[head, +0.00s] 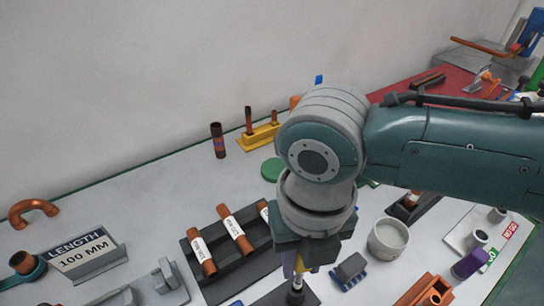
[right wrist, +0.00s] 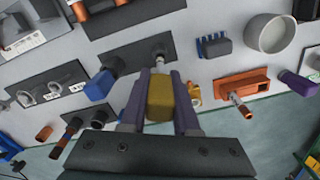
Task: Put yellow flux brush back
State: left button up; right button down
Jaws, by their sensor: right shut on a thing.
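My right gripper (right wrist: 160,85) is shut on the yellow flux brush (right wrist: 160,98), whose yellow handle shows between the two purple fingers in the right wrist view. In the head view the gripper (head: 297,265) points down, and its fingers mostly hide the brush. The brush's narrow end points at a dark plate (right wrist: 133,62); I cannot tell whether it is in a socket or just above it. A blue-handled tool (right wrist: 98,86) stands at the left part of that plate. My left gripper is not in view.
A blue toothed block (right wrist: 214,46) and a white cup (head: 388,238) are close by. A rack with labelled copper tubes (head: 225,250) stands left of the gripper. An orange holder (right wrist: 243,84) and a purple-handled thing (head: 470,264) are to the right.

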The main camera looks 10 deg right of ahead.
aim_at(299, 280)
jog(key=shift+f, duration=0.1)
jog(key=shift+f+b, duration=0.25)
jog(key=shift+b, duration=0.05)
jog(key=shift+f+b, duration=1.5)
jog(key=shift+f, duration=0.3)
jog(key=shift+f+b, duration=0.55)
jog(key=shift+f, duration=0.05)
jog(key=c, duration=0.6)
grip_release()
jog(key=shift+r, duration=0.1)
